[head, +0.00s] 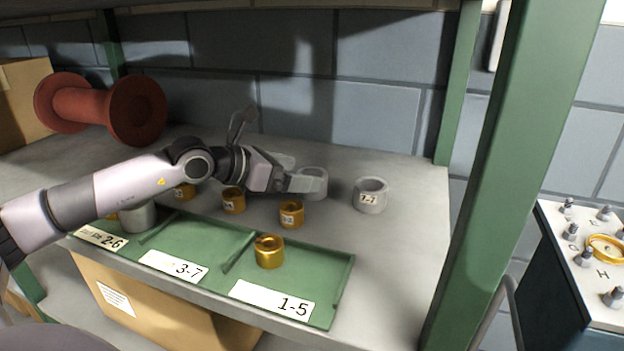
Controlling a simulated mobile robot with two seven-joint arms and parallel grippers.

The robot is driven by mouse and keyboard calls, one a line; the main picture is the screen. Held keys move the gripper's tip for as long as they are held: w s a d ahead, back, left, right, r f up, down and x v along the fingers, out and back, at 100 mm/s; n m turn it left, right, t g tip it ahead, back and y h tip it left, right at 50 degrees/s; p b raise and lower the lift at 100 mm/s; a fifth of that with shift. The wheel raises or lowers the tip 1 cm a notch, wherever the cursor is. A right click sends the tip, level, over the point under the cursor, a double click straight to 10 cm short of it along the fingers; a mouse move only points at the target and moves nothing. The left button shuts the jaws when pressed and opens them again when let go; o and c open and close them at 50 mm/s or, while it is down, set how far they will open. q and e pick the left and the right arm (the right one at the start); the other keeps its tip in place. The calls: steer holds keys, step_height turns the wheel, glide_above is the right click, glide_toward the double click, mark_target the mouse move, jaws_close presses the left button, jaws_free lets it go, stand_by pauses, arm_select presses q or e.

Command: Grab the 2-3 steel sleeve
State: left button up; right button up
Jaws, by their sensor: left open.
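My left gripper (298,172) reaches in from the left above the shelf, open. Its fingers are at a steel sleeve (316,181), overlapping its left side in the head view. I cannot tell whether they touch it. No label shows on this sleeve. A second steel sleeve (371,196) stands upright to its right, clear of the gripper; its small label seems to start with 7 or 1. A third grey steel piece (139,217) stands at the left, partly behind my arm. I cannot read 2-3 on any of them. My right gripper is not in view.
Several brass sleeves stand nearby, one (291,214) below the gripper and one (269,252) in the green tray (343,282) labelled 2-6, 3-7 and 1-5. A green post (510,170) bounds the shelf at right.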

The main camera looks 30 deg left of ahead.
arm_select(q)
steer(key=shift+x, duration=1.35)
steer(key=c, duration=1.5)
steer(key=shift+r, duration=0.2)
steer(key=shift+c, duration=0.6)
